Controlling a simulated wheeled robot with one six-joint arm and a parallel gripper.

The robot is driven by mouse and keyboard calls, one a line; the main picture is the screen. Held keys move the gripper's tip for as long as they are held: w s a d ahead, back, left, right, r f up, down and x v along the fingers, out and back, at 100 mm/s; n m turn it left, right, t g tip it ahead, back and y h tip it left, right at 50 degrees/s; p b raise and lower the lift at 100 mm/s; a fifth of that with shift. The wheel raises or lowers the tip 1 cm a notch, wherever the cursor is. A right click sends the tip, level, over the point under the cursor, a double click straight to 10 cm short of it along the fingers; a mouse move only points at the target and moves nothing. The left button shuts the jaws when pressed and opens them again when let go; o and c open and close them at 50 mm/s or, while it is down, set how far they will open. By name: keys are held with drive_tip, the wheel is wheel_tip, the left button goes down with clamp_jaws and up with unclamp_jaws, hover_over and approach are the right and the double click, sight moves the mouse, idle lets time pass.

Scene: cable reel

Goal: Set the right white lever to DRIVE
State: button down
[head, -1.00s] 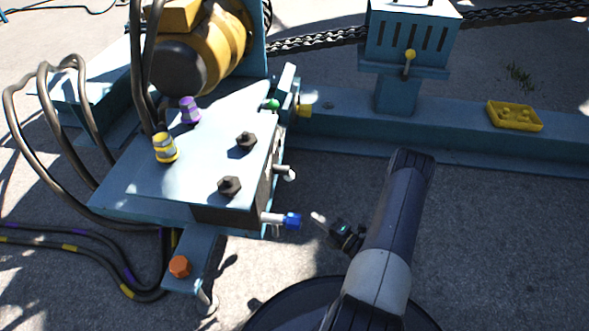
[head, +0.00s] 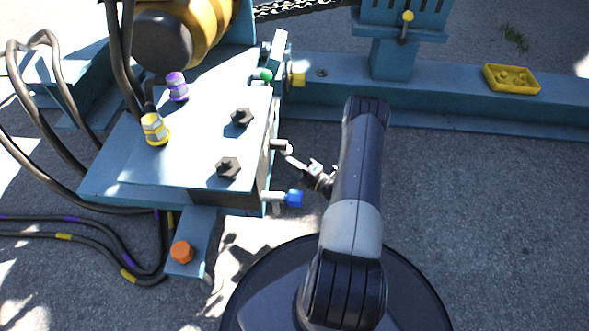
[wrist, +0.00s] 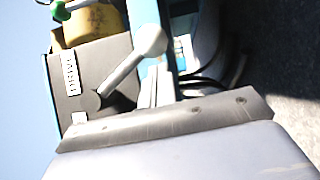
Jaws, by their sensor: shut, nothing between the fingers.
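A white lever (head: 281,146) sticks out from the side of the blue-topped control box. In the wrist view a lever with a round white knob (wrist: 149,41) rises at a slant from a round pivot on a dark panel (wrist: 75,85). The panel bears white labels, too small to read surely. My gripper (head: 297,163) is shut and empty, its tip close to the white lever; I cannot tell if they touch. In the wrist view a grey part of my gripper fills the bottom, and the fingertips cannot be made out.
A blue beam (head: 450,102) with a yellow tray (head: 511,79) runs behind. The ground at right is clear.

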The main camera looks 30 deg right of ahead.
drive_tip(key=shift+w+d, duration=0.1)
drive_tip(key=shift+w, duration=0.3)
drive_tip(key=shift+w+d+r, duration=0.2)
drive_tip(key=shift+w+d, duration=0.25)
drive_tip(key=shift+w, duration=0.15)
drive_tip(key=shift+s, duration=0.1)
drive_tip(key=s+a+f+p+v, duration=0.1)
drive_tip(key=a+p+v, duration=0.1)
drive_tip(key=v, duration=1)
drive_tip(key=shift+s+f+p, duration=0.35)
drive_tip(key=shift+p, duration=0.15)
drive_tip(key=shift+a, duration=0.15)
